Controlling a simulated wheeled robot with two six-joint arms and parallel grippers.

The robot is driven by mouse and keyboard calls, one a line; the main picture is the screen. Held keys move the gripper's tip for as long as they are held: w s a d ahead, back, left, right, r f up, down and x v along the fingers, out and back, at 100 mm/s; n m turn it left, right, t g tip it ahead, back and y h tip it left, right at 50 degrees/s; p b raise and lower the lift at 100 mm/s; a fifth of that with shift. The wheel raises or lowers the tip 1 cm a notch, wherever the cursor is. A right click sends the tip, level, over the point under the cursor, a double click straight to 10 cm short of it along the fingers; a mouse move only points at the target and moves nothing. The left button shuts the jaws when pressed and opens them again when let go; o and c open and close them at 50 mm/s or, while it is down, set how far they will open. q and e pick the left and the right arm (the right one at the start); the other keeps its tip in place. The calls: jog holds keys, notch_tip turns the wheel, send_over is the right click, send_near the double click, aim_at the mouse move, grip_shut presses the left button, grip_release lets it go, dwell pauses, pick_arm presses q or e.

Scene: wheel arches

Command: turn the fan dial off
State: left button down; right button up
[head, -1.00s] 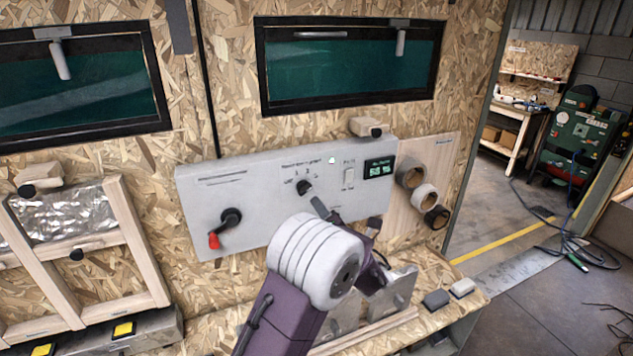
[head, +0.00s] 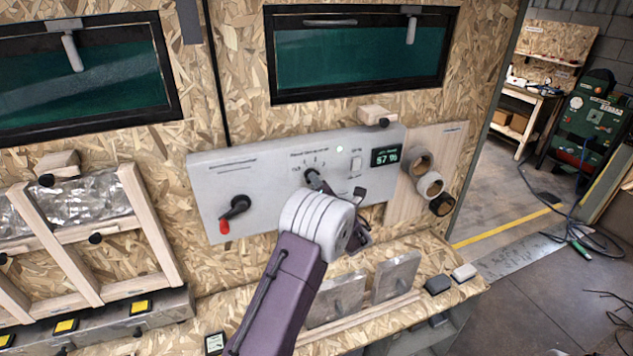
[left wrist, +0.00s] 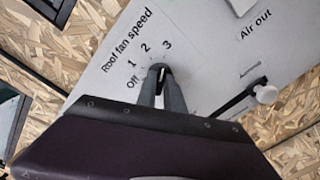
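The fan dial (head: 313,177) is a dark knob on the pale wall panel, under a row of marks. In the left wrist view the dial (left wrist: 158,69) sits under the words "Roof fan speed", with Off, 1, 2 and 3 around it. My left gripper (head: 322,188) reaches it from below. In the wrist view its two grey fingers (left wrist: 160,80) are close together, with the knob between their tips. They hide much of the knob, so I cannot tell its exact setting. My right gripper is not in view.
The panel (head: 270,205) also has a black lever with a red end (head: 234,207), a white switch (head: 356,166) and a display (head: 385,157) reading about 57 %. Round pipe openings (head: 430,184) are to the right. A wooden bench (head: 410,300) with plates lies below.

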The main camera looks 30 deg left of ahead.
pick_arm(q)
jog(key=shift+f, duration=0.1)
jog(key=shift+s+a+n+b, duration=0.1)
jog(key=shift+s+n+b, duration=0.05)
jog(key=shift+n+b, duration=13.45)
jog(key=m+b, duration=0.3)
jog(key=c, duration=1.4)
grip_release()
jog(key=shift+c, duration=0.2)
